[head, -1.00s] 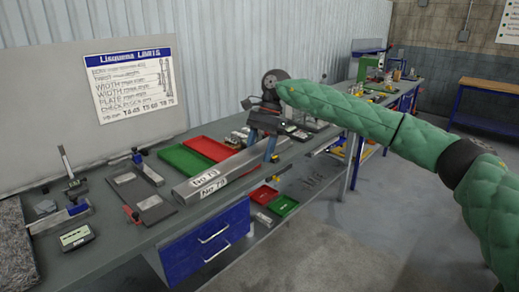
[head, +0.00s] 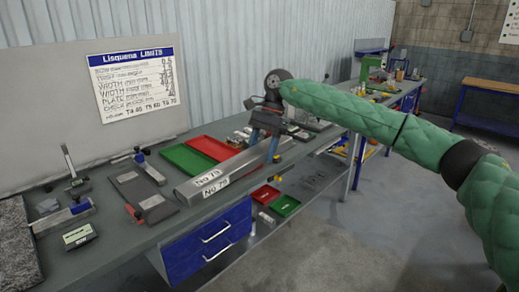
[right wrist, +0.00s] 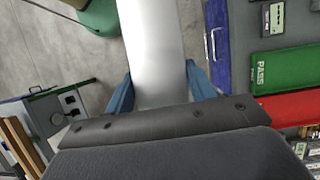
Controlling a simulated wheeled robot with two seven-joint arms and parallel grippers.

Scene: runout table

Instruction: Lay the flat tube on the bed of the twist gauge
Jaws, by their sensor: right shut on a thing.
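The flat tube (head: 222,175) is a long silver-grey bar with white "No 79" labels at its near end. It lies lengthwise along the bench front; I cannot tell whether it touches the bench. My right gripper (head: 265,138) is shut on its far part, with blue fingers on either side. In the right wrist view the tube (right wrist: 150,45) runs between the fingers (right wrist: 160,95). A dark flat plate (head: 135,183) with light labels and a red part lies left of the tube; it may be the twist gauge bed, but I cannot be sure. My left gripper is not in view.
Green (head: 190,160) and red (head: 215,147) trays lie behind the tube. A clamp-like tool (head: 148,168), a small display box (head: 79,236), an upright gauge (head: 70,165) and a speckled slab (head: 15,245) are at left. Blue drawers (head: 210,240) hang below the bench edge.

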